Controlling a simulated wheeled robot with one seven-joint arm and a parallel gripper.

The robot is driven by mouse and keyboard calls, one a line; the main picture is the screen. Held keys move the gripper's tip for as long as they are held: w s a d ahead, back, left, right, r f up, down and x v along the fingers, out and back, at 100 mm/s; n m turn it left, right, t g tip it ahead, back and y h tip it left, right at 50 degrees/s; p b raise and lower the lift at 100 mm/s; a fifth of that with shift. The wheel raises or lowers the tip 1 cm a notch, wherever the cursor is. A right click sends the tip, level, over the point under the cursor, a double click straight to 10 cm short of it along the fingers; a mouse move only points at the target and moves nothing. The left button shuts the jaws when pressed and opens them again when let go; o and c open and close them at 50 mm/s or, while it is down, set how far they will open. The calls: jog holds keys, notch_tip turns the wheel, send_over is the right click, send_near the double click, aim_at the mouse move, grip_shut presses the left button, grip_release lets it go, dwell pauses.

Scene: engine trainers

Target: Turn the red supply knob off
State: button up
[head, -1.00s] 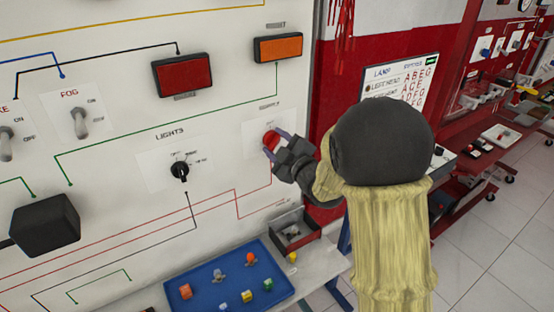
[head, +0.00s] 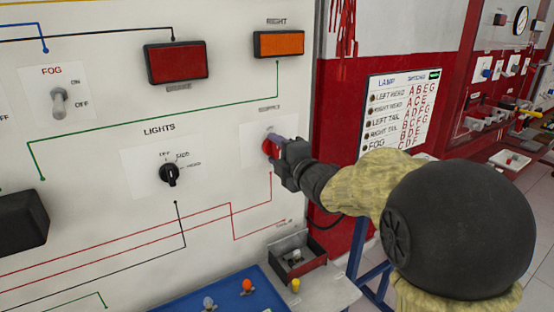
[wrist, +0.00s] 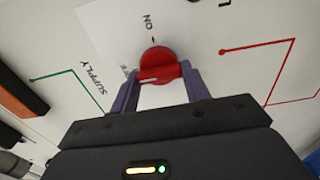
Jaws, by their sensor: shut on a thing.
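The red supply knob (head: 268,147) is on the white panel, on a small label plate at the panel's right side. My gripper (head: 276,147) reaches it from the right and is shut on it. In the wrist view the red knob (wrist: 159,66) sits between the two purple-grey fingers of my gripper (wrist: 158,84), one on each side. The word ON and a tick show beside the knob, and SUPPLY is printed on the plate. The other position label is partly hidden by a finger. A pale line crosses the knob's grip bar.
The black lights knob (head: 169,174) and fog switch (head: 59,103) are to the left on the panel. The red lamp (head: 176,62) and orange lamp (head: 279,44) are above. A blue tray (head: 215,300) and a small open box (head: 296,256) lie below on the bench.

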dwell(0.3)
jog(key=o, duration=1)
jog(key=b+v, duration=0.1)
jog(key=v, duration=1.6)
jog(key=shift+s+d, duration=0.15)
jog(key=shift+d, duration=0.05)
